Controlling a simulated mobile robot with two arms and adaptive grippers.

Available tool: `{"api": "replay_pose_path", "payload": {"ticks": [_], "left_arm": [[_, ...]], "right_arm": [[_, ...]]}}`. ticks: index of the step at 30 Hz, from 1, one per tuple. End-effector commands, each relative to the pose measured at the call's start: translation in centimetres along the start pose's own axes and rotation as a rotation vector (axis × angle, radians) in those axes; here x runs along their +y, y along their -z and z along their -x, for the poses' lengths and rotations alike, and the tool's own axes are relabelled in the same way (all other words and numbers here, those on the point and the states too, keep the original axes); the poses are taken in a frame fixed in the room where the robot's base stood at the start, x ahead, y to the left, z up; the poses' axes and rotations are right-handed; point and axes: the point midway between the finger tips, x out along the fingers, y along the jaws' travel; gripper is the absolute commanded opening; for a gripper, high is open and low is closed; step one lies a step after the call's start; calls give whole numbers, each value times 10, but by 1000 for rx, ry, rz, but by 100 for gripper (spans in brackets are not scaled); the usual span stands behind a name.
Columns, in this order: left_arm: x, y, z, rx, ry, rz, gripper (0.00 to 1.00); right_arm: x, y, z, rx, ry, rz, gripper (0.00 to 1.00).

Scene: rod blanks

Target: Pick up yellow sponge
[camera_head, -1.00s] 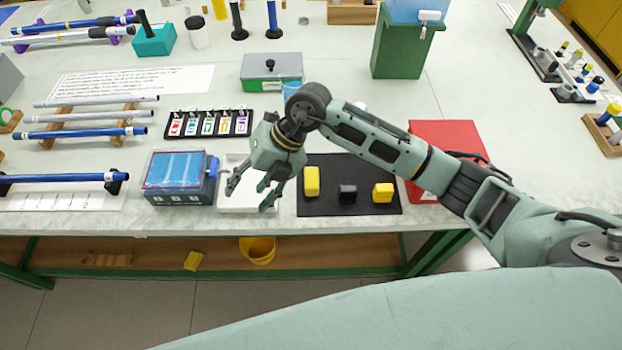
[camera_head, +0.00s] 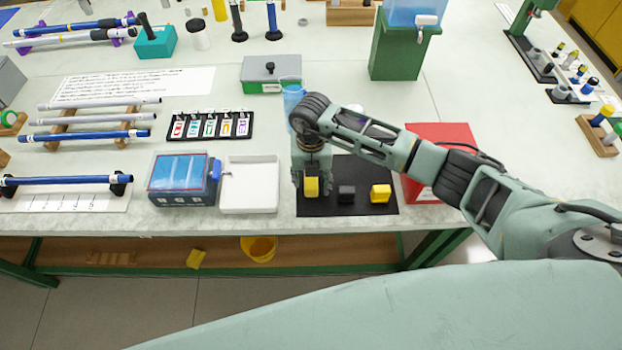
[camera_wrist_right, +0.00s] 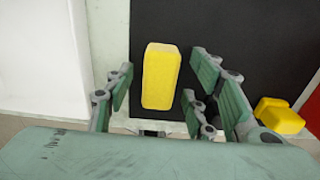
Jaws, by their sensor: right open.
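A yellow sponge-like block (camera_head: 311,187) stands at the left end of a black mat (camera_head: 325,207). My right gripper (camera_head: 311,172) points down over it and partly hides it. In the right wrist view, the same yellow block (camera_wrist_right: 160,75) shows between the spread fingers of my open right gripper (camera_wrist_right: 162,82), with gaps on both sides. A second yellow piece (camera_head: 380,193) lies at the mat's right end; it also shows in the wrist view (camera_wrist_right: 278,115). My left gripper is not in view.
A blue cup (camera_head: 293,97) is behind. Below the tabletop are a yellow block (camera_head: 196,259) and a yellow bucket (camera_head: 259,248).

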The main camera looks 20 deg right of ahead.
Motion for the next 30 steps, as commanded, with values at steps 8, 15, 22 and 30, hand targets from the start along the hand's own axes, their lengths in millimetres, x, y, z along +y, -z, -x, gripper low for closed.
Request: {"api": "replay_pose_path", "payload": {"ticks": [8,15,22,30], "left_arm": [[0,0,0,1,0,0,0],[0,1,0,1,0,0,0],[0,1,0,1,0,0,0],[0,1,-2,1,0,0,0]], "right_arm": [[1,0,-2,0,-2,1,46],[0,0,-2,0,-2,1,26],[0,0,-1,0,-2,1,10],[0,0,2,-1,-2,1,10]]}}
